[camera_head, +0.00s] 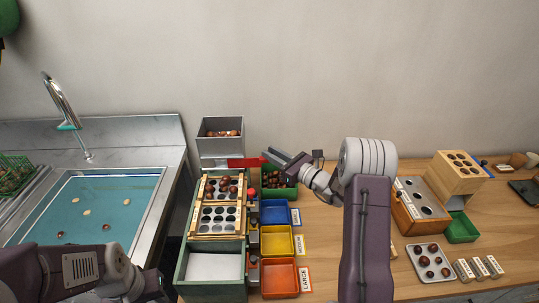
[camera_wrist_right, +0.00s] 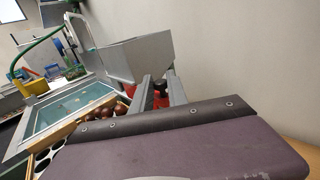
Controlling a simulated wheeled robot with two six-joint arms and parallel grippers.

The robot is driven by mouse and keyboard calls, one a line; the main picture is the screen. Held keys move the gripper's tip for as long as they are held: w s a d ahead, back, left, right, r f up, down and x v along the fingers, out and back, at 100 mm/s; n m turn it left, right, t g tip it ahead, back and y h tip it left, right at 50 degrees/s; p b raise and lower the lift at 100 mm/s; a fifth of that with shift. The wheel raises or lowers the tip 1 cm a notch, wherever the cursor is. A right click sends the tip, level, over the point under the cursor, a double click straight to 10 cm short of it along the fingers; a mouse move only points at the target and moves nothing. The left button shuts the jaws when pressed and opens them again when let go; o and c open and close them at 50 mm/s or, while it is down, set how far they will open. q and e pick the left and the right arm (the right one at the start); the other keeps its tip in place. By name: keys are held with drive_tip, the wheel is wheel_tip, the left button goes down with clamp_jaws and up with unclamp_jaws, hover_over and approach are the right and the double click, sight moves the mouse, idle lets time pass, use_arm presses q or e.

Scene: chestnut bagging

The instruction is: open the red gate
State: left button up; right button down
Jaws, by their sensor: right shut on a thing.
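The red gate (camera_head: 244,162) is a flat red strip below the grey hopper (camera_head: 220,136), reaching out to the hopper's right. My right gripper (camera_head: 273,158) is at the right end of the strip. In the right wrist view, its two fingers (camera_wrist_right: 160,92) are closed around a small dark knob, with red of the gate (camera_wrist_right: 162,102) just under it. The hopper's grey wall (camera_wrist_right: 138,58) rises behind the fingers. Chestnuts lie inside the hopper. My left arm is at the lower left, over the sink's front; its fingers do not show clearly.
Below the hopper stands a sorting rack (camera_head: 219,216) with holes and chestnuts. Blue (camera_head: 273,214), yellow (camera_head: 277,242) and orange (camera_head: 280,278) bins stand beside it. A green chestnut bin (camera_head: 283,193) is under my right gripper. The sink (camera_head: 85,208) is at left.

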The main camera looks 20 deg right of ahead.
drive_tip(key=c, duration=1.4)
unclamp_jaws()
drive_tip(key=shift+o, duration=0.2)
drive_tip(key=shift+s+d, duration=0.1)
drive_tip(key=v, duration=0.9)
drive_tip(key=shift+b, duration=0.45)
